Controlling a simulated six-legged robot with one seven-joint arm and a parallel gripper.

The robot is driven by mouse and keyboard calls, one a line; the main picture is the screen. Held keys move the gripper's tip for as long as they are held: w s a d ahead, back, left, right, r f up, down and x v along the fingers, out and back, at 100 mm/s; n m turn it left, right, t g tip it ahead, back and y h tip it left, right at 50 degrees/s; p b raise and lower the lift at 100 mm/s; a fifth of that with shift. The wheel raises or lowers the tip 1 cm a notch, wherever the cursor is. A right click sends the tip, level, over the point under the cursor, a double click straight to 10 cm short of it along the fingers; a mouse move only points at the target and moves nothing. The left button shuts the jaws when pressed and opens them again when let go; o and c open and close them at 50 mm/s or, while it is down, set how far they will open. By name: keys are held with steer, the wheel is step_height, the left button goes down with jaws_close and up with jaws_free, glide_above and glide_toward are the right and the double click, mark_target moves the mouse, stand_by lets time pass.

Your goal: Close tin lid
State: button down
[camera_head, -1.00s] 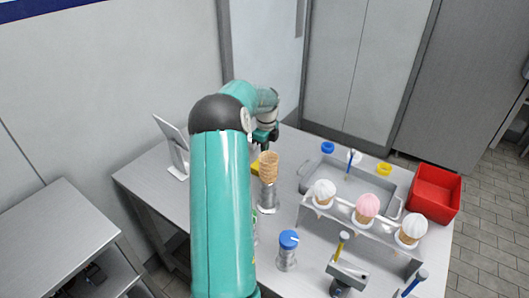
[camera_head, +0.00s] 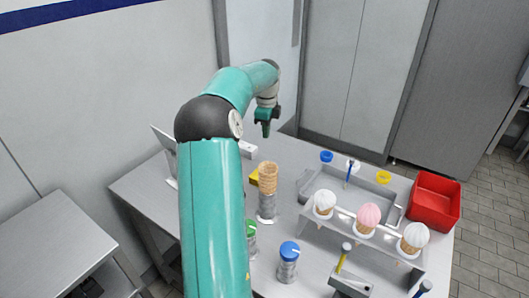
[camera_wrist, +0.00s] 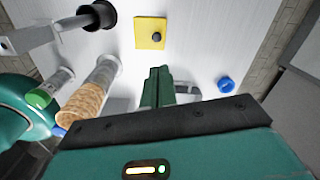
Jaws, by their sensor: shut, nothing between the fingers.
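A yellow square piece with a dark round knob, perhaps the tin's lid (camera_wrist: 151,33), shows from above in the wrist view, beyond my fingertips. In the head view only a yellow edge (camera_head: 254,178) shows, mostly hidden behind the stacked cones. I cannot tell whether the tin is open or shut. My gripper (camera_head: 265,128) is raised above the far side of the table, pointing down, apart from the yellow piece. In the wrist view my gripper (camera_wrist: 159,72) has its green fingers together, with nothing between them.
Stacked cones (camera_head: 268,180) stand in front of the yellow piece. A blue-topped jar (camera_head: 289,253) and a rack with ice-cream cones (camera_head: 367,218) are nearer. A red bin (camera_head: 434,202) is at right. A dark-mouthed round container (camera_wrist: 98,16) is left of the yellow piece.

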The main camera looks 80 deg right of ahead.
steer(key=f+n, duration=0.4)
steer(key=n, duration=0.1)
steer(key=f+n+h, duration=0.1)
steer(key=f+n, duration=0.3)
steer(key=n, duration=0.1)
steer(key=f+n+g+h, duration=0.1)
steer(key=f+n, duration=0.3)
steer(key=shift+w+a+f+n, duration=0.25)
steer(key=shift+w+f+n, duration=0.1)
steer(key=shift+w+n, duration=0.05)
steer(key=shift+f+h, duration=0.3)
steer(key=shift+f, duration=0.1)
steer(key=shift+d+f, duration=0.15)
steer(key=shift+f, duration=0.55)
